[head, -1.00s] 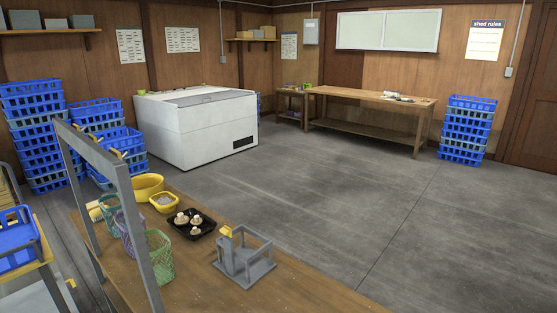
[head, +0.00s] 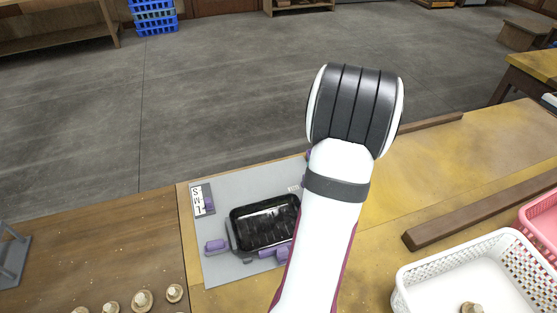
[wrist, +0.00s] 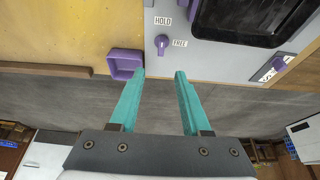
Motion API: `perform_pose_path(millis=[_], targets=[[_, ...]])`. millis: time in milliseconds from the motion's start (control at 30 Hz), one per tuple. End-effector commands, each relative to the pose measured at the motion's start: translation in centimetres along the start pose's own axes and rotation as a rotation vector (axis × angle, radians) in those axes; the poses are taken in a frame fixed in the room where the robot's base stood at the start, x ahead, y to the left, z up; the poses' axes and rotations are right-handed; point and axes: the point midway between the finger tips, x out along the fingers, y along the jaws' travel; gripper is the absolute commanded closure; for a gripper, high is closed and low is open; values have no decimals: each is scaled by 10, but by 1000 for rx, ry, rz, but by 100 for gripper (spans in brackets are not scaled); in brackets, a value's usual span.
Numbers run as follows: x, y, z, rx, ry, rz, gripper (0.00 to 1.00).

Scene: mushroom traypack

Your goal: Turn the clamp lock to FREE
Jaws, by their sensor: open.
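The clamp lock, a purple knob (wrist: 162,44), sits on a grey board (wrist: 231,55) in the wrist view. Its long side runs roughly toward the HOLD label (wrist: 163,21). The FREE label (wrist: 180,43) is to its right. My gripper (wrist: 160,74) is open and empty, its two teal fingers apart, with the knob just beyond the gap between the tips in the picture. I cannot tell if they touch it. In the head view my arm hides the gripper and part of the board (head: 222,264), which holds a black tray (head: 265,222).
A square purple piece (wrist: 125,63) lies close to the left fingertip. Purple clamp parts (head: 217,246) show beside the tray. A white basket (head: 410,291) and a wooden strip (head: 440,232) are to the right. Several mushrooms (head: 142,299) lie at lower left.

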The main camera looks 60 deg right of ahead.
Motion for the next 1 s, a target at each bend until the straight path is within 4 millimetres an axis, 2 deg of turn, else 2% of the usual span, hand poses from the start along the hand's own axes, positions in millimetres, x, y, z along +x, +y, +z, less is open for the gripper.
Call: perform_pose_path(millis=[300,433,600,867,900,1000], targets=[[94,-3,2,0,-6,-3,52],[121,-3,1,0,-4,-2,52],[138,-2,1,0,-3,-1,52],[140,-2,1,0,-3,-1,52],[140,-2,1,0,-3,-1,54],[140,-2,1,0,-3,-1,72]])
